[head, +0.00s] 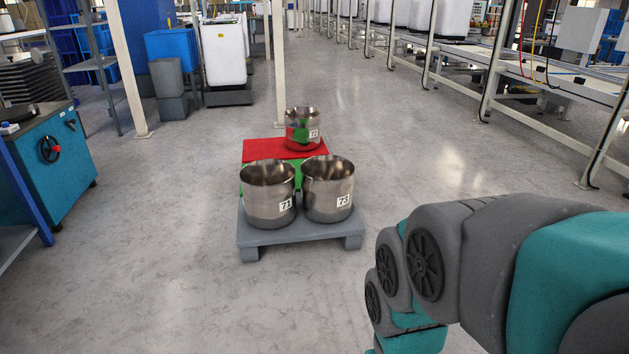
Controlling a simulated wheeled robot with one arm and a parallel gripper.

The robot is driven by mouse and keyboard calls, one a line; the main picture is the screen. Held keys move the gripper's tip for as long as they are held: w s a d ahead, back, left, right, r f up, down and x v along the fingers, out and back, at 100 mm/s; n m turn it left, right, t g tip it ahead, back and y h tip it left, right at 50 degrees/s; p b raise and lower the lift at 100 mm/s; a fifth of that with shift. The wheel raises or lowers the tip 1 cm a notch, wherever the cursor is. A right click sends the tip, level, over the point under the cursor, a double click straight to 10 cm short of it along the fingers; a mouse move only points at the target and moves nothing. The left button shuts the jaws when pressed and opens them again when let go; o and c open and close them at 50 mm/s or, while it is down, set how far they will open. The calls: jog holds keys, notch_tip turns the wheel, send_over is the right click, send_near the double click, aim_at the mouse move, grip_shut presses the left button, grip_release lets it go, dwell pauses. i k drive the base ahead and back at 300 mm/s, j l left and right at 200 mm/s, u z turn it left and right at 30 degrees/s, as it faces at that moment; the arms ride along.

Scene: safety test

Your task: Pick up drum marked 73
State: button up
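The drum marked 73 (323,190) is an open-topped, shiny metal drum. It stands upright at the front right of a low grey pallet (270,237). A like drum marked 71 (266,195) stands close on its left; I cannot tell whether they touch. A smaller-looking drum marked 72 (300,130) stands behind them on a red-topped block (262,149) with green sides. My arm reaches in at the lower right, to the right of the pallet and apart from the drums. My gripper is not in view.
A teal cabinet (52,165) with a handwheel stands at left. White posts (128,70) rise behind it, near blue and white bins (222,50). A railed conveyor line (560,90) runs along the right. The grey floor around the pallet is clear.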

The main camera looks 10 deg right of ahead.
aim_at(328, 181)
jog(key=i+z, duration=0.2)
jog(key=i, duration=0.35)
jog(key=i+z, duration=0.2)
jog(key=i, duration=0.3)
jog(key=i+j+z, duration=0.25)
jog(key=i, duration=0.3)
jog(key=i+j+z, duration=0.2)
jog(key=i, duration=0.3)
jog(key=i+j+z, duration=0.2)
jog(key=i, duration=0.3)
jog(key=l, duration=0.2)
